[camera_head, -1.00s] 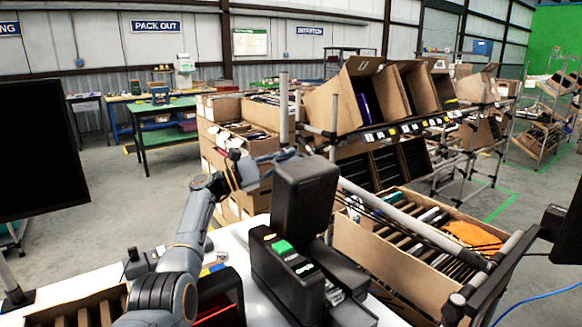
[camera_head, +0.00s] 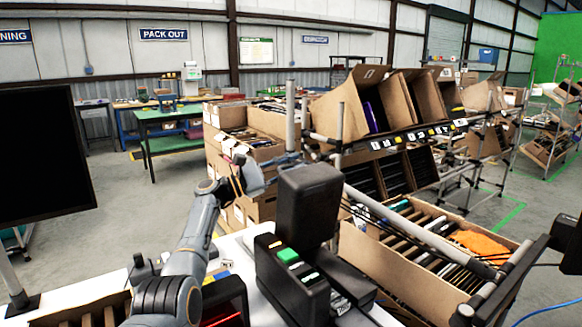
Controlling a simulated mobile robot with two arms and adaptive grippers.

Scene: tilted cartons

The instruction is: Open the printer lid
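The printer (camera_head: 290,275) is a black machine with a green button and small lights on its front, standing on the white table. A tall black block (camera_head: 308,208), which looks like its lid, stands upright above the body; its hinge is hidden. My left gripper (camera_head: 268,172) is up and to the left of this block, at the end of my grey arm. It looks apart from the printer. Its fingers are small and blend into the cartons behind, so their opening is unclear. My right gripper is not in view.
A dark monitor (camera_head: 42,155) stands at the left. A carton of files (camera_head: 400,275) lies right of the printer, by grey rack tubes. Stacked cartons (camera_head: 225,150) and tilted cartons (camera_head: 345,105) stand behind. Bare white table (camera_head: 233,250) shows left of the printer.

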